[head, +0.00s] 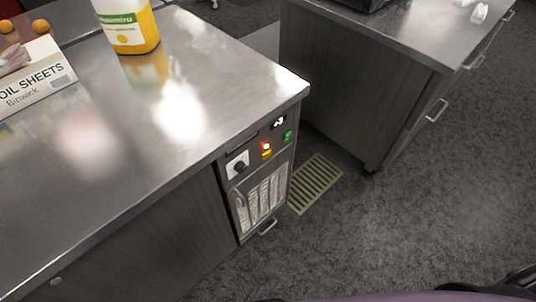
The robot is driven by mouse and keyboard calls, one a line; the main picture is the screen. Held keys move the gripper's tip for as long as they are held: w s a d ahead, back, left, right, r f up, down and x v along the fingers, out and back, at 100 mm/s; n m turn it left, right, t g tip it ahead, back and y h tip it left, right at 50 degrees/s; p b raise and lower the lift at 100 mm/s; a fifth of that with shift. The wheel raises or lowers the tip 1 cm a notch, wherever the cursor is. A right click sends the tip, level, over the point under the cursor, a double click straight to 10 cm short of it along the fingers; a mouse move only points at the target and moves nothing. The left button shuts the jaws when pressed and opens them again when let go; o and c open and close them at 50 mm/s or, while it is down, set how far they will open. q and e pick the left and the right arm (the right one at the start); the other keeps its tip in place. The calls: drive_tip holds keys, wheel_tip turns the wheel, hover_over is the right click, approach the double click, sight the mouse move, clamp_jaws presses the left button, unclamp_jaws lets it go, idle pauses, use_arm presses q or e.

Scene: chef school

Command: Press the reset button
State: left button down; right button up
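A control panel (262,150) is set in the end face of the steel-topped counter. It carries a dark knob on a white plate (238,166), a lit orange-red control (266,148), a green control (288,136) and a small lit display (279,122). I cannot read any label, so I cannot tell which of these is the reset button. A vented metal door (263,197) is below the panel. Neither of my grippers shows in the head view.
The steel countertop (215,85) overhangs the panel. On it stand a yellow bottle (128,25) and a box marked "OIL SHEETS" (36,80). A second counter (355,85) stands to the right. A floor grate (315,184) lies between them; open floor (400,225) is at lower right.

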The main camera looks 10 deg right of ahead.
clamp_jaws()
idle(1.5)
